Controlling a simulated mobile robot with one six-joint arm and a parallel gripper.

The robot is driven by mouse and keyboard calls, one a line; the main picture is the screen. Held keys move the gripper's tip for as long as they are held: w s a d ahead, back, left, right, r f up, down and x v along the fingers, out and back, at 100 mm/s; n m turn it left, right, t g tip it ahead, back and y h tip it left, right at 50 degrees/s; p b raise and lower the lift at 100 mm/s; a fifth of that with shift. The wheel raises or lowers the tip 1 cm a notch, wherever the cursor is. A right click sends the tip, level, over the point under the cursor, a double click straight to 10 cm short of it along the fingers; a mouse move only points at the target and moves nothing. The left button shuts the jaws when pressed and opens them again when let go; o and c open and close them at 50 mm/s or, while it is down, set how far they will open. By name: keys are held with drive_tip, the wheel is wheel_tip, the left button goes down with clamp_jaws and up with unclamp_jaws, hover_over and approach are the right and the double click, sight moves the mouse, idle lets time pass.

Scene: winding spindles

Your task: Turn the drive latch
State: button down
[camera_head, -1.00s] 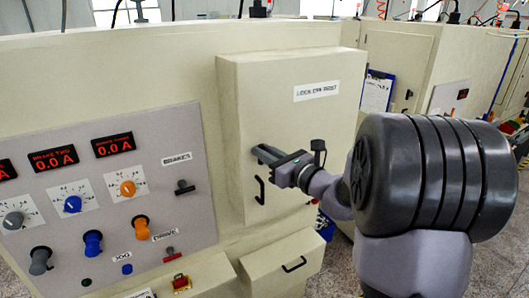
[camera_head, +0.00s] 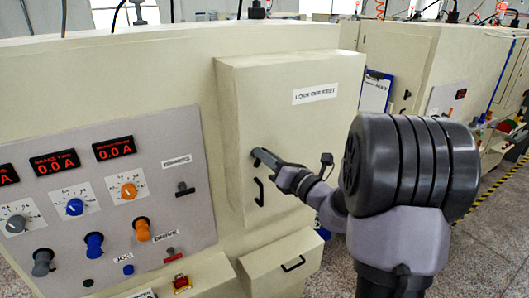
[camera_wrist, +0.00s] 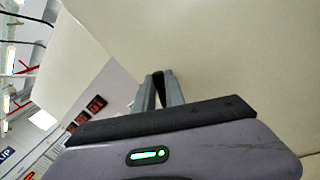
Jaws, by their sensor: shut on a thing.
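My gripper (camera_head: 263,158) is at the front of a cream cabinet door (camera_head: 290,125), above the door's black handle (camera_head: 260,191). Its two grey fingers (camera_wrist: 166,88) are shut on a small dark latch (camera_wrist: 158,79), which shows between them in the wrist view. In the head view the fingers hide most of the latch, so its angle is hard to tell. A white label (camera_head: 315,94) is on the upper part of the door.
A grey control panel (camera_head: 150,190) with knobs, red displays and switches is to the left. A drawer-like box (camera_head: 285,262) with a black handle juts out below the door. A clipboard (camera_head: 376,91) hangs to the right. Grey floor lies at the right.

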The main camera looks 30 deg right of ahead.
drive_tip(key=shift+d+f+m+t+h+p, duration=0.1)
drive_tip(key=shift+f+m+t+h+p, duration=0.3)
drive_tip(key=shift+m+p, duration=1.5)
drive_tip(key=shift+d+f+m+t+h+p, duration=0.15)
drive_tip(key=shift+m+h+p, duration=0.65)
drive_tip(key=shift+m, duration=2.05)
drive_tip(key=shift+f+m+t+h+p, duration=0.1)
drive_tip(key=shift+m+t+h+p, duration=0.25)
drive_tip(key=shift+m+p, duration=1.65)
drive_tip(key=shift+m+b, duration=0.35)
drive_tip(key=shift+m, duration=0.1)
drive_tip(key=c, duration=1.4)
unclamp_jaws()
